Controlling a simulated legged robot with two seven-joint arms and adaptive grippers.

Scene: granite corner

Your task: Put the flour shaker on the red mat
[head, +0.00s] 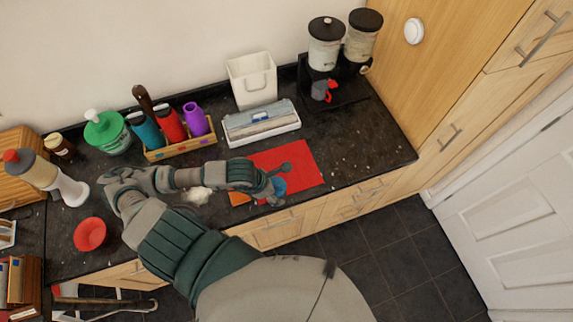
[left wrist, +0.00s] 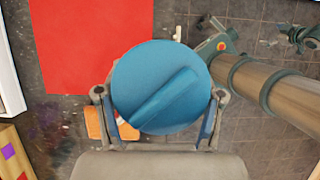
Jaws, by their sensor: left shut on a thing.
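My left gripper (head: 281,184) is shut on the flour shaker (head: 279,186), of which mainly a round blue top shows. In the left wrist view the blue top (left wrist: 160,88), with a raised ridge across it, sits between the two fingers. Its body is hidden below the top. The red mat (head: 300,160) lies flat on the dark counter. The shaker is at the mat's near edge in the head view; in the left wrist view the mat (left wrist: 90,40) is up and left of it. I cannot tell its height above the counter.
An orange item (head: 239,198) lies by the mat's near-left corner. A white tray (head: 262,131) stands behind the mat, and a dispenser (head: 325,50) stands at the back right. A red bowl (head: 89,234) is at left. The counter right of the mat is clear.

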